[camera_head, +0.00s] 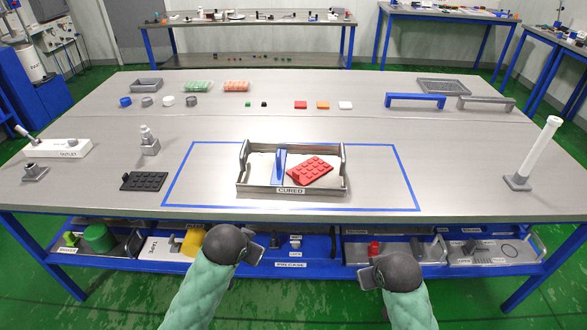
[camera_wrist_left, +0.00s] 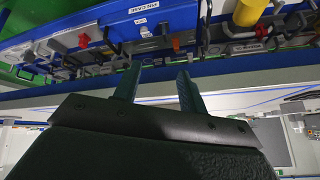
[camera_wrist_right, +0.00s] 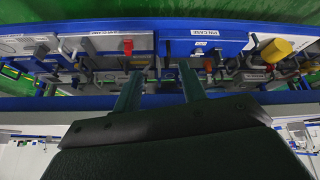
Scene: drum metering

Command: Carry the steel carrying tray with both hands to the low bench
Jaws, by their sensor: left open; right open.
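The steel carrying tray (camera_head: 266,190) stands on the workbench inside a blue outlined rectangle. It has a raised handle at each end and a front label reading CURED. A red studded plate (camera_head: 310,171) and a blue upright part (camera_head: 280,166) lie in it. My left gripper (camera_head: 258,250) is open and empty in front of the bench's near edge, below the tray. My right gripper (camera_head: 364,277) is open and empty, also in front of the bench, to the right. The fingers also show apart in the left wrist view (camera_wrist_left: 158,85) and the right wrist view (camera_wrist_right: 157,90). Neither touches the tray.
A blue shelf (camera_head: 320,266) with bins and parts runs under the workbench (camera_head: 370,130). A white post (camera_head: 535,150) stands at right. Small parts line the back. Other tables stand behind; which is the low bench is unclear.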

